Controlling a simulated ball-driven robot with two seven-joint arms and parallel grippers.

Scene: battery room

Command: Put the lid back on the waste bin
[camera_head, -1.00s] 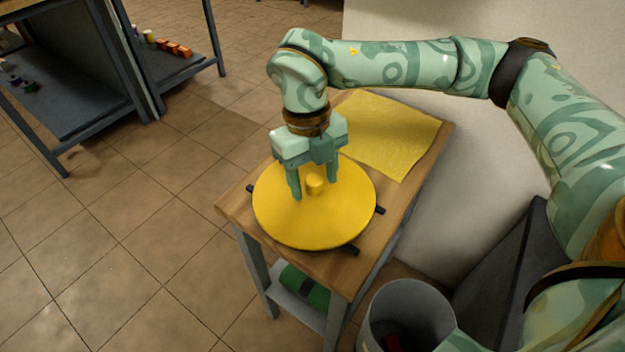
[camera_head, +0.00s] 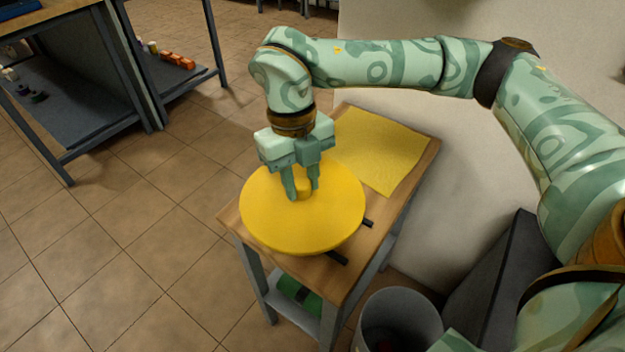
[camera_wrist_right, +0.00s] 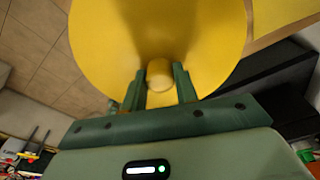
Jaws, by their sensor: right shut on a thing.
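The lid (camera_head: 278,222) is a round yellow disc with a small knob in its middle. My right gripper (camera_head: 302,196) is shut on the knob, seen from above the small wooden table. The lid also shows in the right wrist view (camera_wrist_right: 110,40), with the knob (camera_wrist_right: 160,74) between the two fingers. It appears raised a little above the tabletop. The waste bin (camera_head: 401,308) is a grey open cylinder at the bottom, right of the table, with something dark red inside. My left gripper is not in view.
The wooden table (camera_head: 405,190) carries a yellow cloth (camera_head: 380,150) and dark bars partly under the lid. A green thing (camera_head: 298,290) lies on its lower shelf. A dark panel (camera_head: 490,270) stands beside the bin. A workbench with shelves (camera_head: 75,115) is at the upper left.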

